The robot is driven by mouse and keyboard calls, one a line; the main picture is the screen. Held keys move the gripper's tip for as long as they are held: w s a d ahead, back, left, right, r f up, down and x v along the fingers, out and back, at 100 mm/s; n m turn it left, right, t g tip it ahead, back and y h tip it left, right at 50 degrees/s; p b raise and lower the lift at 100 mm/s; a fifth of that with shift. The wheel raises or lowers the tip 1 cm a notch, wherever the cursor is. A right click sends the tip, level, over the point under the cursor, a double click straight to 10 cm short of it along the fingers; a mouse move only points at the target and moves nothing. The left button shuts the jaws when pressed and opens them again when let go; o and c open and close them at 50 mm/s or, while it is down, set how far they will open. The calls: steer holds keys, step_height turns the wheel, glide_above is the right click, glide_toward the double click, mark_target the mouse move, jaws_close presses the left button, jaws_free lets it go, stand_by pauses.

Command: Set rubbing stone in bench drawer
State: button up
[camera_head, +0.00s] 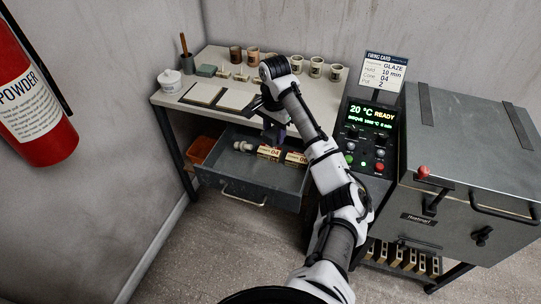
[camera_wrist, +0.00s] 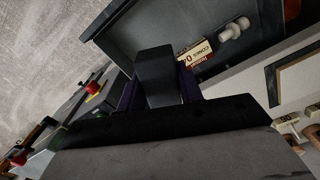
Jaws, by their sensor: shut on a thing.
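The bench drawer (camera_head: 225,178) is pulled open under the bench. It holds a small cone box marked 04 (camera_head: 268,153), another box (camera_head: 296,158) and a whitish rounded piece (camera_head: 242,146). My gripper (camera_head: 272,128) is above the open drawer, pointing down. In the wrist view it is shut on a dark grey block (camera_wrist: 155,75), which looks like the rubbing stone. Its lower end is over the drawer's inside (camera_wrist: 120,35); I cannot tell whether it touches the floor of the drawer. My fingers and wrist hide part of the block.
The bench top (camera_head: 228,115) above carries tiles, a green block (camera_head: 206,70), a white jar (camera_head: 170,80) and several cups. An orange bin (camera_head: 201,149) sits left of the drawer. The kiln (camera_head: 470,150) and its control box (camera_head: 368,130) stand at the right.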

steer(key=b, duration=0.4)
glide_above(273, 179)
step_height(273, 179, down, 13)
steer(key=shift+f+p, duration=0.5)
steer(key=shift+f, duration=2.45)
steer(key=shift+f, duration=0.15)
steer(key=o, duration=1.1)
step_height(273, 179, up, 12)
steer(key=shift+w+r+p, duration=0.1)
steer(key=shift+r+p, duration=0.1)
steer(key=shift+p, duration=0.35)
